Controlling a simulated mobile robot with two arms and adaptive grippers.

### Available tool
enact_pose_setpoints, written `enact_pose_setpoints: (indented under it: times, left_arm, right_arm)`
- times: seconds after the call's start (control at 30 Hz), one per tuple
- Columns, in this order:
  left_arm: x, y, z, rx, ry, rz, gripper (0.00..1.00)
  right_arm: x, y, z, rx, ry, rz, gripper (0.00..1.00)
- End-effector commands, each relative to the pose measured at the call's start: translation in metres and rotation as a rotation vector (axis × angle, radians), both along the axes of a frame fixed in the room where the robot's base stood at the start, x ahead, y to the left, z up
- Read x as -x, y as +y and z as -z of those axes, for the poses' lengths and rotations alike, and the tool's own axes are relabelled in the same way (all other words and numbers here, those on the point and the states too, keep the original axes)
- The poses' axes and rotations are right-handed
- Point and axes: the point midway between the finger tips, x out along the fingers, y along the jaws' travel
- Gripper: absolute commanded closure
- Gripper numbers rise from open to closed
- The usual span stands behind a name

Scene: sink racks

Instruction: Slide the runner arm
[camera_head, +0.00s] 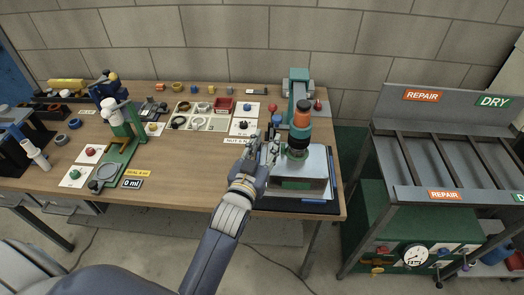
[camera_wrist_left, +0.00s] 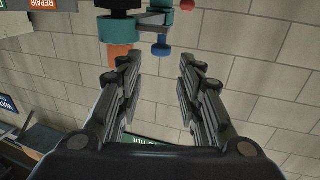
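A teal machine stands at the right end of the wooden bench, with a teal arm (camera_head: 299,88) that carries an orange and black head (camera_head: 301,122) above a silver block (camera_head: 303,168). I cannot tell for sure which part is the runner arm. A blue knob (camera_head: 277,119) is at the head's left side; it also shows in the left wrist view (camera_wrist_left: 161,46). My left gripper (camera_head: 268,142) is just left of the head. In the left wrist view my left gripper (camera_wrist_left: 157,65) is open, with nothing between its fingers. My right gripper is out of view.
A green stand with a white bottle (camera_head: 112,113) is at the bench's left. Trays and cards with coloured knobs (camera_head: 246,108) lie in the middle. A grey rack (camera_head: 435,160) with REPAIR and DRY labels stands to the right, beyond a floor gap.

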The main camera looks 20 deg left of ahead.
Motion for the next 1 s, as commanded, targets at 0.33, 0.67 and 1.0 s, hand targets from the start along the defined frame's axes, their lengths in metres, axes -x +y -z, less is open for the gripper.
enact_pose_setpoints:
  times: [0.33, 0.67, 1.0]
  left_arm:
    - [0.030, -0.001, 0.000, 0.001, 0.000, 0.001, 0.66]
    - [0.030, -0.001, 0.000, 0.001, -0.001, 0.001, 0.66]
    - [0.040, 0.005, 0.017, -0.006, 0.090, -0.006, 0.66]
  right_arm:
    - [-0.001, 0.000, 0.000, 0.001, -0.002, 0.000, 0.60]
    - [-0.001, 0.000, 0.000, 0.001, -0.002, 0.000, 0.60]
    - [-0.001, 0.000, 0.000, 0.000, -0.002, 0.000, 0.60]
